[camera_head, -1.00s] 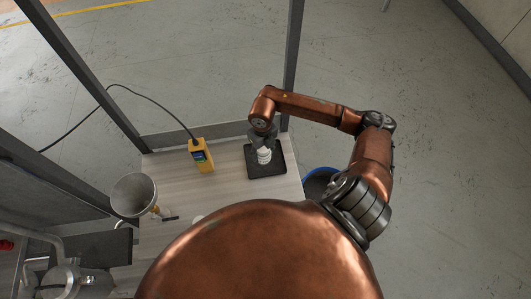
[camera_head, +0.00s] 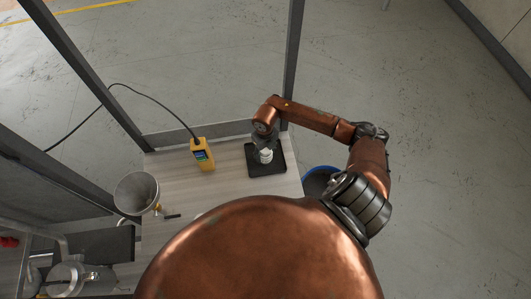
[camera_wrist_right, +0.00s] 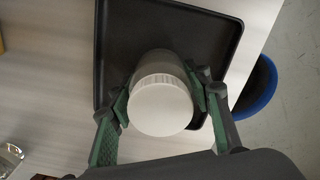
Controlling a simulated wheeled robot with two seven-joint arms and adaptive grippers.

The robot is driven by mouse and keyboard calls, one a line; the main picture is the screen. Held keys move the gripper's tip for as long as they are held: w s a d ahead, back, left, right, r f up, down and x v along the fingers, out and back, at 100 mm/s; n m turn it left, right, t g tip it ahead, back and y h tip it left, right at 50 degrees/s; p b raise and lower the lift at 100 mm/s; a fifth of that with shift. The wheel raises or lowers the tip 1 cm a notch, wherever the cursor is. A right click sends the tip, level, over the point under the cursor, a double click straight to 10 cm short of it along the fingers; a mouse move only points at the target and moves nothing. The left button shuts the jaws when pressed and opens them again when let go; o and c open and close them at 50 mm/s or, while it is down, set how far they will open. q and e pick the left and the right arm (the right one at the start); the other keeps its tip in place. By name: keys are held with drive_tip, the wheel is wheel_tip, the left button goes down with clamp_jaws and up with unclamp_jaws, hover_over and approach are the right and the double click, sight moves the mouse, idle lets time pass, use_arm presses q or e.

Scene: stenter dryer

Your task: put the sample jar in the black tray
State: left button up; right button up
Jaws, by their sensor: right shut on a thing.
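The sample jar (camera_head: 265,156) is white with a ribbed white lid; its lid faces the camera in the right wrist view (camera_wrist_right: 160,105). My right gripper (camera_head: 264,145) is shut on the jar, with its green-padded fingers on either side of it (camera_wrist_right: 163,108). The jar is over the black tray (camera_head: 280,167), which also shows in the wrist view (camera_wrist_right: 200,28). I cannot tell whether the jar's base touches the tray floor. My left gripper is not in view.
A yellow handheld meter (camera_head: 202,155) with a cable lies left of the tray. A blue-rimmed bin (camera_head: 318,178) stands at the table's right. Dark frame posts rise behind and left.

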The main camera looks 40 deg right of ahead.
drive_tip(key=o, duration=1.4)
drive_tip(key=shift+f, duration=0.1)
drive_tip(key=shift+o, duration=0.2)
drive_tip(key=shift+r, duration=0.2)
wheel_tip(320, 180, up, 12)
drive_tip(key=shift+f+b, duration=0.1)
drive_tip(key=shift+b, duration=1)
